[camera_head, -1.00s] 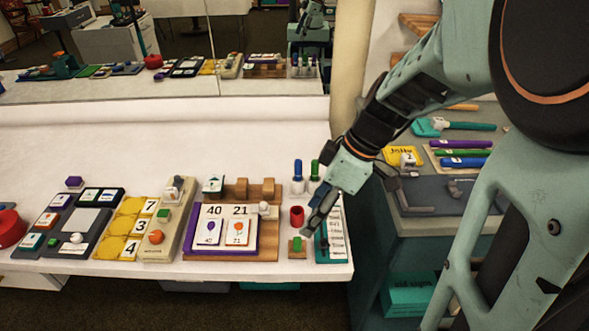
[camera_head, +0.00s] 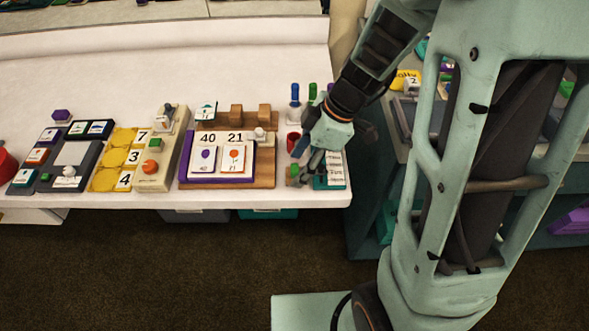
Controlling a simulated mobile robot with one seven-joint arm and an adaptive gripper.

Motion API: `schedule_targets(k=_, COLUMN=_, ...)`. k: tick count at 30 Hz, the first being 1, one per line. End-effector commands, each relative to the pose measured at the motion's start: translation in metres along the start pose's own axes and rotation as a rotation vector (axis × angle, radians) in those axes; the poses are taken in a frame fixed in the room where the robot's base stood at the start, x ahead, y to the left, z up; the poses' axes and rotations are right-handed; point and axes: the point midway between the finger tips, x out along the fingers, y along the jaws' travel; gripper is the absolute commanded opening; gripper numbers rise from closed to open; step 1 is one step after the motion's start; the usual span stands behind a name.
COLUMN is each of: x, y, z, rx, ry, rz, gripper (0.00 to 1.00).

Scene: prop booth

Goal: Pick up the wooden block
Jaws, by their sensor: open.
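Several wooden pieces are in view, and I cannot tell for sure which one the task means. A small wooden block with a green top (camera_head: 292,174) is near the table's front right edge, partly hidden by my gripper. Two brown wooden blocks, one on the left (camera_head: 236,115) and one on the right (camera_head: 265,115), stand at the back of a wooden board (camera_head: 265,172). My gripper (camera_head: 305,162) is open and angled down to the left, just above and right of the green-topped block. Whether it touches the block is hard to tell.
A red cup (camera_head: 293,142) stands just behind my gripper, with blue (camera_head: 295,92) and green (camera_head: 312,92) pegs further back. A teal-edged text card (camera_head: 330,172) is close on the right.

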Motion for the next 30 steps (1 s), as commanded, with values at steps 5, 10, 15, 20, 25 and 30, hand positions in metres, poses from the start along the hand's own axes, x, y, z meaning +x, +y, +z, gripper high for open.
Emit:
schedule_targets(k=5, x=0.021, y=0.000, z=0.000, rx=0.001, ry=0.000, rz=0.000, gripper=0.52)
schedule_targets(k=10, x=0.022, y=0.000, z=0.000, rx=0.001, ry=0.000, rz=0.001, gripper=0.52)
schedule_targets(k=15, x=0.022, y=0.000, z=0.000, rx=0.001, ry=0.000, rz=0.001, gripper=0.43)
schedule_targets(k=20, x=0.022, y=0.000, z=0.000, rx=0.001, ry=0.000, rz=0.001, gripper=0.26)
schedule_targets(k=25, x=0.022, y=0.000, z=0.000, rx=0.001, ry=0.000, rz=0.001, gripper=0.07)
schedule_targets(k=30, x=0.022, y=0.000, z=0.000, rx=0.001, ry=0.000, rz=0.001, gripper=0.04)
